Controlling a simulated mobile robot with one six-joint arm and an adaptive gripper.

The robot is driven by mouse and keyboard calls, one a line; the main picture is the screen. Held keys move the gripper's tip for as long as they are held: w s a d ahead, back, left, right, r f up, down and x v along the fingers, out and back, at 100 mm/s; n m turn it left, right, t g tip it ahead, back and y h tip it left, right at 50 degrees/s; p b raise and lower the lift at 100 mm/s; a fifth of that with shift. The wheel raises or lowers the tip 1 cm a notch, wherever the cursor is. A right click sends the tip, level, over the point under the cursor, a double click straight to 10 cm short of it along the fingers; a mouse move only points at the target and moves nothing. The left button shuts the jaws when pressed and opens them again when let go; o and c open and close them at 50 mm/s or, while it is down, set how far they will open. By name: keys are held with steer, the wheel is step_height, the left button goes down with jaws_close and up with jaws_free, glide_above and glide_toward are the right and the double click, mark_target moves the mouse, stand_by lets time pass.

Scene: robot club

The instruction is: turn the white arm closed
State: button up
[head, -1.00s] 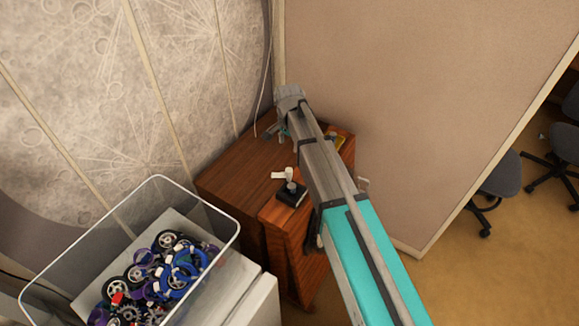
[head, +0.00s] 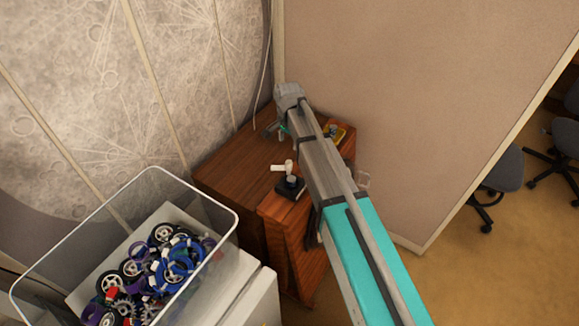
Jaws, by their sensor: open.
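The white arm (head: 281,168) sits on top of a small black base (head: 290,188) on the brown wooden cabinet, pointing left in the head view. My gripper (head: 272,130) is at the far end of my arm, above the back part of the cabinet top and beyond the white arm. It is open and apart from the white arm. Its fingers are small and partly hidden by my own wrist.
The wooden cabinet (head: 228,168) stands in the corner between a moon-patterned wall (head: 90,90) and a beige partition (head: 420,90). A yellow item (head: 339,132) lies at the cabinet's back right. A clear bin (head: 50,262) of wheels and gears stands at front left. Office chairs (head: 502,172) are at right.

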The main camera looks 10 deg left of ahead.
mark_target(289, 162)
steer(key=shift+f+b, duration=5.1)
steer(key=shift+f, duration=0.3)
steer(key=shift+c, duration=0.2)
jaws_close()
steer(key=shift+d, duration=0.15)
